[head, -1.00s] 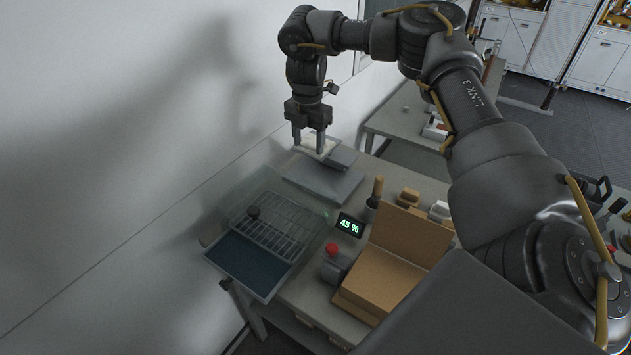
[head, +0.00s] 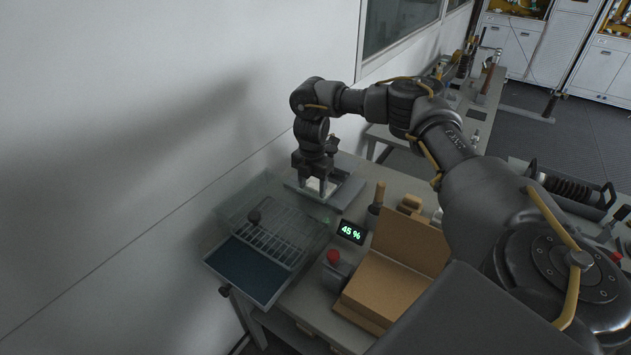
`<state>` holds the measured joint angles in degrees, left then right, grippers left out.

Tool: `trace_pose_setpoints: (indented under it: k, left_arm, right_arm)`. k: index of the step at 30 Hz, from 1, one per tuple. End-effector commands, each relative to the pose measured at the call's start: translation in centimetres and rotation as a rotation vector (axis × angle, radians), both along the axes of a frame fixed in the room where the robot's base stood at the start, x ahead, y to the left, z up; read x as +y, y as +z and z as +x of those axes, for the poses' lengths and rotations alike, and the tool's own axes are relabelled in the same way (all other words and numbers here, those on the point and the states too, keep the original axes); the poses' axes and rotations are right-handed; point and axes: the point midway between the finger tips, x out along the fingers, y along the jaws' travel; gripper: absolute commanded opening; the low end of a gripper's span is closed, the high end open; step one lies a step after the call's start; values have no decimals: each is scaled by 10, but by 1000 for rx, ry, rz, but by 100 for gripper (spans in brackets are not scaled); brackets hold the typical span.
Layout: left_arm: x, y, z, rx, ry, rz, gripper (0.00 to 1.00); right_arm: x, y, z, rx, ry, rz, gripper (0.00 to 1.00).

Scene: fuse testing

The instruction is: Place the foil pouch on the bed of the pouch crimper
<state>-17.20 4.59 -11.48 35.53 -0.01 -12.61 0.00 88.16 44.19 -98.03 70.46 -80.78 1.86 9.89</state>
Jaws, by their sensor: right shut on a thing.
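My right gripper (head: 313,190) points down over the grey pouch crimper (head: 346,192) at the back of the bench, by the wall. It is shut on the foil pouch (head: 315,184), a small pale patch between and behind the fingers. The pouch is low over the crimper's flat bed; whether it touches the bed I cannot tell. The fingers and wrist hide much of the pouch and part of the crimper. My left gripper is not in view.
A wire rack with a clear cover (head: 275,232) and a blue tray (head: 246,270) stand in front. The wall is close on the left.

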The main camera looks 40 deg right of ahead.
Motion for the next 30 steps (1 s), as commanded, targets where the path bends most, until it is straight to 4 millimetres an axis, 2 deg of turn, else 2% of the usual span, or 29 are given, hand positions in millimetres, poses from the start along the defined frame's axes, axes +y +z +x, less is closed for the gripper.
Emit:
trace_pose_setpoints:
  k: [4,11,15,25,26,30]
  left_arm:
    - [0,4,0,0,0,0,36]
    - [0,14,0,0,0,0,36]
    - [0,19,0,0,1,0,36]
    - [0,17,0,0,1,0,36]
    - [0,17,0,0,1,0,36]
    - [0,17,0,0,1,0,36]
  right_arm:
    - [-6,2,4,0,-2,0,27]
    - [-30,2,19,1,-2,-1,27]
    - [-28,-11,18,1,1,0,27]
    - [-28,-15,18,0,1,0,27]
    - [-28,-15,18,0,1,0,55]
    - [-28,-14,18,0,1,0,74]
